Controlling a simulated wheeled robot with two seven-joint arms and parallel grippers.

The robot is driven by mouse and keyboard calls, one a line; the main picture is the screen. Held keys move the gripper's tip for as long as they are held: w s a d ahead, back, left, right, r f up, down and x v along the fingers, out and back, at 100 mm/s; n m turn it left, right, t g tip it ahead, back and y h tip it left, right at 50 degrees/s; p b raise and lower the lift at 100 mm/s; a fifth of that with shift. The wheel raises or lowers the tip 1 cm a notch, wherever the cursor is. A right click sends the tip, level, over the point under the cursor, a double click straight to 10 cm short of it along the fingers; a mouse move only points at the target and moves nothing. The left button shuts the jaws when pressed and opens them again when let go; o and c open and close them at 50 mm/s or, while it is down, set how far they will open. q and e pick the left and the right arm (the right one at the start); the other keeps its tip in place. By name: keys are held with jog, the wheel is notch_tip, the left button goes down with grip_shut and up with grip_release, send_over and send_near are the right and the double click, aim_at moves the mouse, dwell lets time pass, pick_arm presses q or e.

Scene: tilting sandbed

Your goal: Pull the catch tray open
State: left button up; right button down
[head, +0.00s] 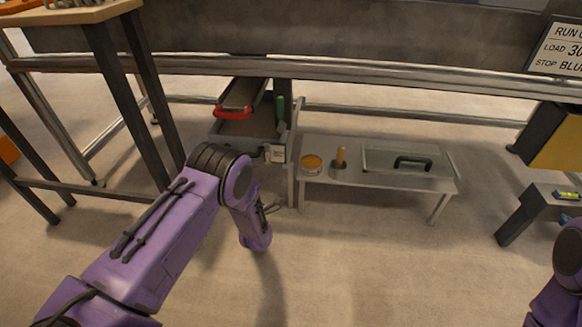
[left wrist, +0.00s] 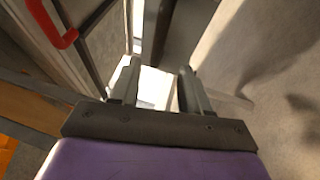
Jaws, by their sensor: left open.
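A grey tray (head: 248,133), which looks like the catch tray, sits low under the sandbed, behind my left arm. A red-handled tool (head: 234,113) and a green-handled tool (head: 281,107) lie in or over it. A small white label plate (head: 278,154) is at its front right. In the left wrist view my left gripper (left wrist: 156,78) is open, with a bright white surface (left wrist: 154,86) beyond and between its fingers; I cannot tell if they touch it. The red handle (left wrist: 56,24) shows at upper left there. My left fingers are not clear in the head view. My right gripper is out of view.
A low grey bench (head: 380,180) right of the tray holds an orange-topped tin (head: 312,164), a wooden-handled tool (head: 340,157) and a lidded panel with a black handle (head: 412,161). A table (head: 70,14) with dark legs stands at left. The floor in front is clear.

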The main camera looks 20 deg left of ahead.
pick_arm(q)
jog(key=b+x, duration=0.4)
jog(key=x, duration=0.6)
jog(key=shift+w+a+r+b, duration=0.1)
jog(key=shift+w+a+b, duration=0.1)
jog(key=shift+b, duration=0.1)
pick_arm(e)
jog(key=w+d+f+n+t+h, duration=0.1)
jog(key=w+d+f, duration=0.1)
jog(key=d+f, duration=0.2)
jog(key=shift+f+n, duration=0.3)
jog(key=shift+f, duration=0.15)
pick_arm(q)
jog(key=shift+c, duration=0.3)
grip_shut()
